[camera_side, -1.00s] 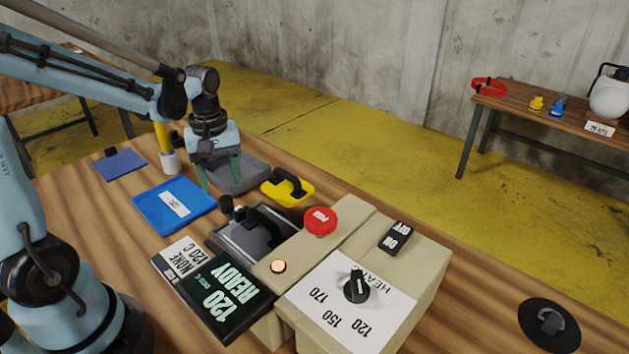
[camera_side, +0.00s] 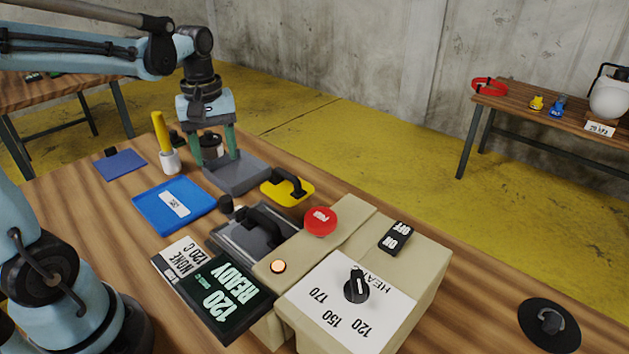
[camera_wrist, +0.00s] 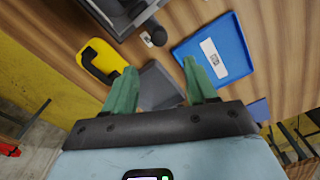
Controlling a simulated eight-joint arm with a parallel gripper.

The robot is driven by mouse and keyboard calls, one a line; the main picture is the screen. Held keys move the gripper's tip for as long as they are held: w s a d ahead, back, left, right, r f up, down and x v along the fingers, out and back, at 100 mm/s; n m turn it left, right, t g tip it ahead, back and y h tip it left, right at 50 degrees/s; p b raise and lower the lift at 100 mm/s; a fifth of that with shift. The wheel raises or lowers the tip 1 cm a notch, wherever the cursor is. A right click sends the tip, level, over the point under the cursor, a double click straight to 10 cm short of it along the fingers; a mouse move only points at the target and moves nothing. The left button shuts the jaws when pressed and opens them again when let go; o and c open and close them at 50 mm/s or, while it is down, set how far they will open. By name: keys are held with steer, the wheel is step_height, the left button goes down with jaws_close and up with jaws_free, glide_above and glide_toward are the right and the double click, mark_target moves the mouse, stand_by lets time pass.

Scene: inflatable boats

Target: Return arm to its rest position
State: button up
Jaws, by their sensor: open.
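My gripper (camera_side: 220,150) hangs from the blue arm above the grey tray (camera_side: 243,178), fingers pointing down.
A blue tray (camera_side: 150,208), a yellow handled block (camera_side: 299,196) and a yellow-handled tool (camera_side: 163,135) surround the grey tray. A beige heater machine (camera_side: 425,275) with a red button (camera_side: 320,221) and a READY display (camera_side: 222,297) stands in front. Space above the table is open.

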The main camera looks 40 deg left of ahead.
steer(key=s+d+m+t, duration=0.3)
steer(key=d+m+t, duration=0.4)
steer(key=d+m, duration=0.3)
steer(key=m, duration=0.2)
steer(key=shift+d+f+m, duration=0.3)
steer(key=shift+d, duration=0.05)
